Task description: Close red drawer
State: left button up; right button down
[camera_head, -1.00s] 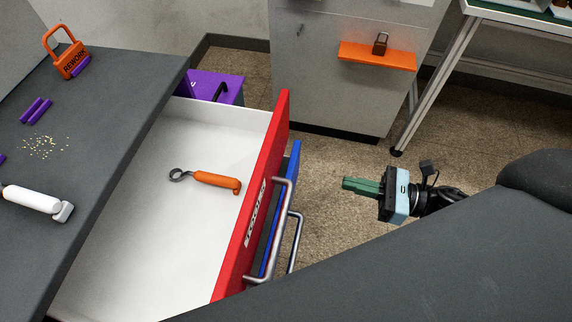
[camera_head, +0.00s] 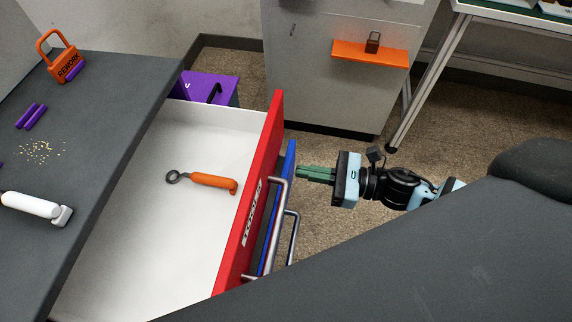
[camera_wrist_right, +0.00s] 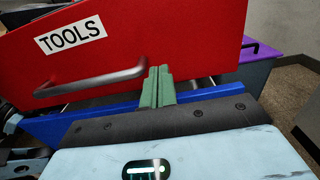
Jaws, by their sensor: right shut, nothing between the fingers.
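The red drawer (camera_head: 262,170) stands pulled out from the dark workbench, with a TOOLS label and a metal handle (camera_head: 268,225) on its front. An orange-handled tool (camera_head: 213,180) lies inside on the white drawer floor. My right gripper (camera_head: 300,173) is shut and empty, its green fingers pointing left at the drawer front beside the handle. In the right wrist view the fingers (camera_wrist_right: 158,85) show in front of the red face (camera_wrist_right: 190,40), near the right end of the handle (camera_wrist_right: 90,83). I cannot tell whether they touch it. My left gripper is not in view.
A blue drawer (camera_head: 283,190) with its own handle sticks out below the red one. The workbench top (camera_head: 90,140) holds an orange padlock (camera_head: 62,60), purple pieces and a white-handled tool. A purple box (camera_head: 215,87) stands behind the drawer.

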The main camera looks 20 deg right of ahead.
aim_at(271, 166)
jog(key=x, duration=0.5)
jog(key=shift+p, duration=0.35)
jog(key=shift+w+a, duration=0.1)
jog(key=shift+a, duration=0.05)
jog(key=b+x, duration=0.5)
jog(key=x, duration=1.8)
jog(key=shift+w+a+f, duration=0.15)
jog(key=shift+w+a, duration=0.25)
jog(key=shift+a, duration=0.05)
jog(key=shift+d, duration=0.15)
